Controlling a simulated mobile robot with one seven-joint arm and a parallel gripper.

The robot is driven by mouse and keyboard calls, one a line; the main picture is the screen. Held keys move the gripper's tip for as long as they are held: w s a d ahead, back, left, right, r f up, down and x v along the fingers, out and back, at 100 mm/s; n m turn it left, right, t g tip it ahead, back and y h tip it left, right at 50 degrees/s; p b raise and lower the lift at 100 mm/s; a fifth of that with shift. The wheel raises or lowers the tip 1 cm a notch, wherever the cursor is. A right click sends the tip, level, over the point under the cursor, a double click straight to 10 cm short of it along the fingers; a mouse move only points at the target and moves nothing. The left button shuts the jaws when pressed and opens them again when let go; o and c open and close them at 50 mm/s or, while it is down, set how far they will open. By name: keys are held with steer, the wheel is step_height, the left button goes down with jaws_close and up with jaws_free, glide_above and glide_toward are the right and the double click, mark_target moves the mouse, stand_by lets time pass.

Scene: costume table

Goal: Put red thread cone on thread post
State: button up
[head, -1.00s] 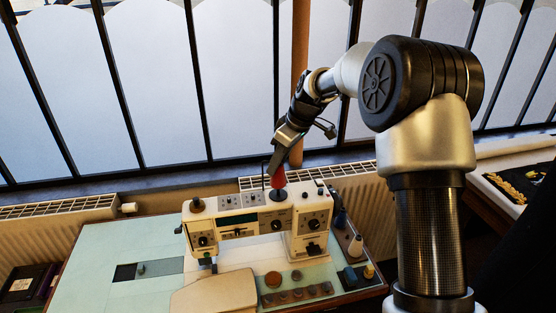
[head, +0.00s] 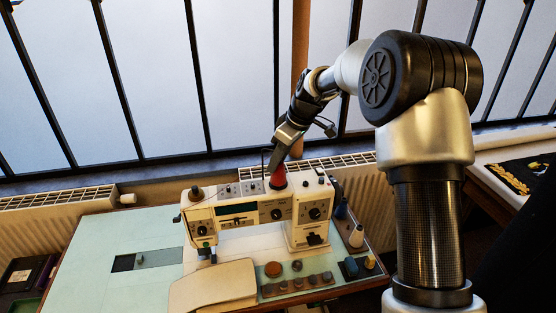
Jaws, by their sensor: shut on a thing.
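The red thread cone (head: 278,178) is upright over the top of the white sewing machine (head: 228,214). My gripper (head: 278,168) reaches down from the upper right and is shut on the cone's upper part. The cone's lower end is at or very near the dark round base on the machine top. The thread post is not visible, and I cannot tell whether the cone is around it. A thin dark wire guide (head: 264,163) stands just left of the cone.
The machine stands on a pale green table (head: 90,258). A radiator and window are behind. The table's left part is mostly clear.

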steer(key=shift+f, duration=0.1)
stand_by(0.3)
steer(key=o, duration=1.2)
steer(key=shift+c, duration=0.2)
steer(key=v, duration=1.7)
steer(key=shift+s, duration=0.15)
steer(key=shift+d, duration=0.1)
